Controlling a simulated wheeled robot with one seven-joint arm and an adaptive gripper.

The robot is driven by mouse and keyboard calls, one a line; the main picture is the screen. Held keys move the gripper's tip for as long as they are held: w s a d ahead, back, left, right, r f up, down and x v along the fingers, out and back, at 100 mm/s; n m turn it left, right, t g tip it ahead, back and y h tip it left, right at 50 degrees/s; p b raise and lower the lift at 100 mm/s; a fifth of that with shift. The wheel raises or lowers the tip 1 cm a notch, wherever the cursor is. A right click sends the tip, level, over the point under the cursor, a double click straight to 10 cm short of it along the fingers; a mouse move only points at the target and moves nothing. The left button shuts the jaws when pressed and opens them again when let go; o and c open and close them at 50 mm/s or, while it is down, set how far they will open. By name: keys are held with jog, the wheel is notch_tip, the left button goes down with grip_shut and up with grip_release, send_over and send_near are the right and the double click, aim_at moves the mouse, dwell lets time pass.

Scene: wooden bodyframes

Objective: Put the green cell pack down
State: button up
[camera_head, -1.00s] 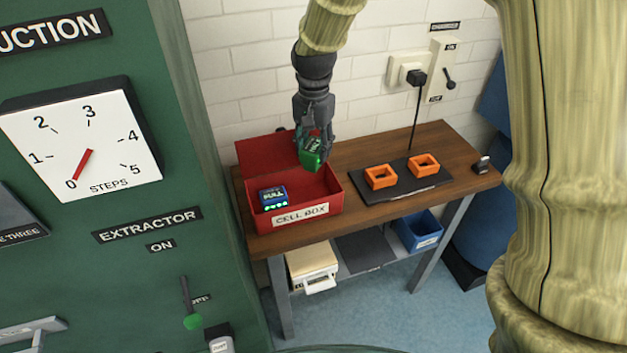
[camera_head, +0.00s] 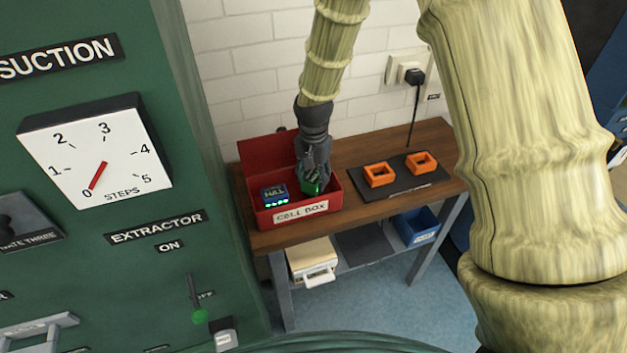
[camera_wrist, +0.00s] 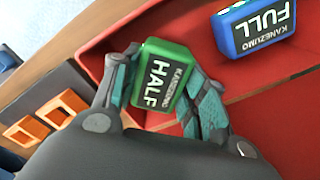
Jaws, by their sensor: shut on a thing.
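The green cell pack (camera_head: 312,188) is in my gripper (camera_head: 313,178), which is shut on it. The pack is in the right part of the open red cell box (camera_head: 295,212), at about the height of its walls. In the wrist view the green pack (camera_wrist: 163,83) reads "KANEZUMO HALF" and sits tilted between the fingers of my gripper (camera_wrist: 165,90). I cannot tell whether its underside touches the box floor. A blue cell pack (camera_head: 273,194) stands in the left part of the box; in the wrist view this blue pack (camera_wrist: 255,25) reads "FULL".
The box stands on a wooden table (camera_head: 262,240). To its right lies a black charging mat (camera_head: 402,184) with two empty orange holders (camera_head: 379,174). The box's red lid (camera_head: 262,149) stands raised at the back. A green panel (camera_head: 150,280) is close on the left.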

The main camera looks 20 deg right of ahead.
aim_at(313, 175)
jog(key=shift+f, duration=1.15)
jog(key=shift+f, duration=0.1)
jog(key=o, duration=1.1)
jog(key=shift+r+b, duration=1.9)
jog(key=shift+r, duration=4.2)
